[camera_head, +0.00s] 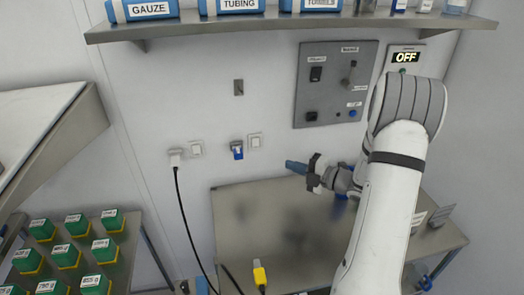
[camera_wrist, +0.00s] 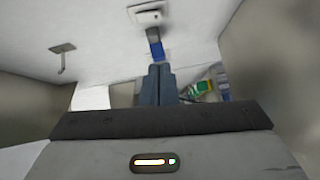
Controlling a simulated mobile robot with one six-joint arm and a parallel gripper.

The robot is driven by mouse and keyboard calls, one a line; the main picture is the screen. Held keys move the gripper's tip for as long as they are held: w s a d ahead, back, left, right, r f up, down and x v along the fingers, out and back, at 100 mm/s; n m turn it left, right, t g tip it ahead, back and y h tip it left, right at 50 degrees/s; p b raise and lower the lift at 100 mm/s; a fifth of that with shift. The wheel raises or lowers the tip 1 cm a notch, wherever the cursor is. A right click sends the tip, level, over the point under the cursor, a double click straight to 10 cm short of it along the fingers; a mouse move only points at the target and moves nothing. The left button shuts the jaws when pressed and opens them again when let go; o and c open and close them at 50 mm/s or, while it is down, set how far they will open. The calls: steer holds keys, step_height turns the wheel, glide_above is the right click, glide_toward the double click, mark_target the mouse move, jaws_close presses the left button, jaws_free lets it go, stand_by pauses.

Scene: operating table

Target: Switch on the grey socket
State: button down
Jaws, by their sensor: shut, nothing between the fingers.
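My gripper (camera_head: 292,166) is shut and empty, pointing left in front of the back wall above the steel table. Its closed blue-grey fingers show in the wrist view (camera_wrist: 158,72). A small wall socket with a blue part (camera_head: 237,149) is left of the fingertips, apart from them. A pale double wall plate (camera_head: 255,142) is just right of it. In the wrist view a pale wall fitting (camera_wrist: 148,14) with a blue part (camera_wrist: 155,44) lies beyond the fingertips. A white socket (camera_head: 196,149) sits farther left. I cannot tell which is the grey socket.
A white plug (camera_head: 176,157) has a black cable hanging down. A grey control panel (camera_head: 335,85) and a sign reading OFF (camera_head: 405,57) are on the wall. A shelf (camera_head: 280,23) runs above. The steel table (camera_head: 250,215) has a yellow connector (camera_head: 259,275) near its front.

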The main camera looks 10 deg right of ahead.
steer(key=shift+a, duration=0.1)
steer(key=p, duration=0.3)
glide_toward(254, 148)
steer(key=w+a, duration=0.3)
steer(key=a, duration=0.1)
steer(key=shift+w+a+f, duration=0.2)
steer(key=shift+w+f, duration=0.05)
steer(key=shift+w, duration=0.25)
steer(key=shift+w+f+b, duration=0.25)
steer(key=shift+f+b, duration=0.05)
steer(key=shift+b, duration=0.25)
steer(key=shift+r, duration=0.25)
steer(key=s+d+f+b, duration=0.1)
steer(key=s+d, duration=0.6)
steer(key=s, duration=0.4)
steer(key=shift+f+b, duration=0.25)
steer(key=shift+b, duration=0.1)
